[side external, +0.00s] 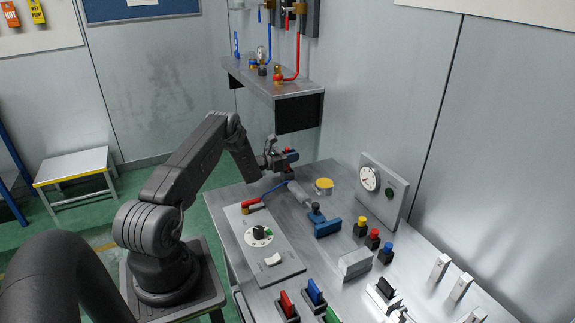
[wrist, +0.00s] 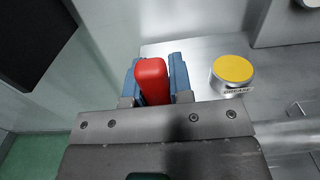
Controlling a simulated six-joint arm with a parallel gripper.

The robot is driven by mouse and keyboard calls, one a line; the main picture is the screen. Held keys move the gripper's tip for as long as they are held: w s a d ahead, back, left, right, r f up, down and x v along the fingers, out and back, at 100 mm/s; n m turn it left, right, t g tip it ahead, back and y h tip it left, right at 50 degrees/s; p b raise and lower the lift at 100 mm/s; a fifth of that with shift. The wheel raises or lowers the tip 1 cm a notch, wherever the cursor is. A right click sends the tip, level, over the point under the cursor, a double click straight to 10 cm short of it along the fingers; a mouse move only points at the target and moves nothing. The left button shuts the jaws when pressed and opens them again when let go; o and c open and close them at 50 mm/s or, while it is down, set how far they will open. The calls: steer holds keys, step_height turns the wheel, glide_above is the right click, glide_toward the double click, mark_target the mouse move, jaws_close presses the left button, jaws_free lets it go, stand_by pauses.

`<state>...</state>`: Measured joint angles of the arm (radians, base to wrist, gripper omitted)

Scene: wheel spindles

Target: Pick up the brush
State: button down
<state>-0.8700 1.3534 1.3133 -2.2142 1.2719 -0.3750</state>
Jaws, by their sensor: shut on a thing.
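My gripper (side external: 288,157) is above the far left part of the grey metal bench, near its back-left edge. In the wrist view its two blue fingers (wrist: 154,82) are shut on a red rounded handle, which I take to be the brush (wrist: 151,72). The red end stands up between the fingers. Its lower end and any bristles are hidden. In the side view only a small red part of it shows beside the fingers.
A grease tin with a yellow lid (wrist: 233,70) stands right of the gripper; it also shows in the side view (side external: 323,186). A gauge panel (side external: 382,190), a blue tool (side external: 326,228) and a control plate (side external: 262,245) are on the bench. A shelf (side external: 275,82) hangs behind.

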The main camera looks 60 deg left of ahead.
steer(key=shift+r, duration=0.1)
step_height(320, 180, up, 10)
stand_by(0.4)
stand_by(1.6)
steer(key=w+d+f+n+g, duration=0.1)
steer(key=w+d+n+g, duration=0.15)
steer(key=w+d, duration=0.85)
step_height(320, 180, down, 6)
steer(key=w+a, duration=0.1)
steer(key=w, duration=0.1)
steer(key=shift+a+m+g+h, duration=0.3)
steer(key=shift+a+m+g, duration=0.05)
steer(key=shift+g, duration=0.1)
steer(key=shift+f, duration=0.65)
stand_by(0.9)
step_height(320, 180, up, 7)
stand_by(0.9)
